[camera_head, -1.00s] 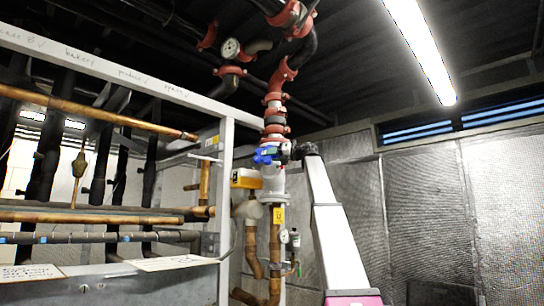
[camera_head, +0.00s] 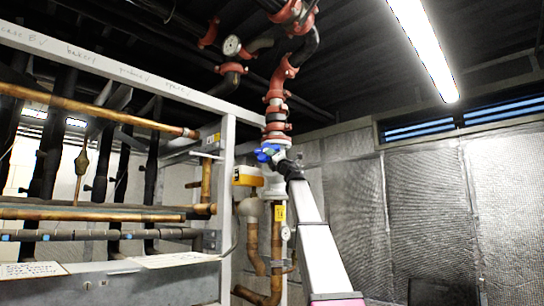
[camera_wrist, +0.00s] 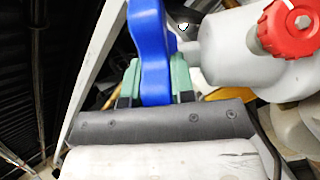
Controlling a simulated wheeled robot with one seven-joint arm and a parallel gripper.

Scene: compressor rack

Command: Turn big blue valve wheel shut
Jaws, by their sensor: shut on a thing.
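The big blue valve wheel (camera_head: 266,154) is on the upright pipe under the red couplings in the head view. In the wrist view the blue rim of the wheel (camera_wrist: 151,50) runs between the green fingertips of my gripper (camera_wrist: 155,82). My gripper is shut on this rim. In the head view my arm reaches up to the wheel from the lower right, and my gripper (camera_head: 276,157) is small and partly hidden there. The far side of the wheel is out of the wrist view.
A grey valve body with a red knob (camera_wrist: 289,28) sits close on the right in the wrist view. A yellow box (camera_head: 247,176) is just below the wheel. A white frame post (camera_head: 226,190) and copper pipes stand to the left. The right side is open before a silver wall.

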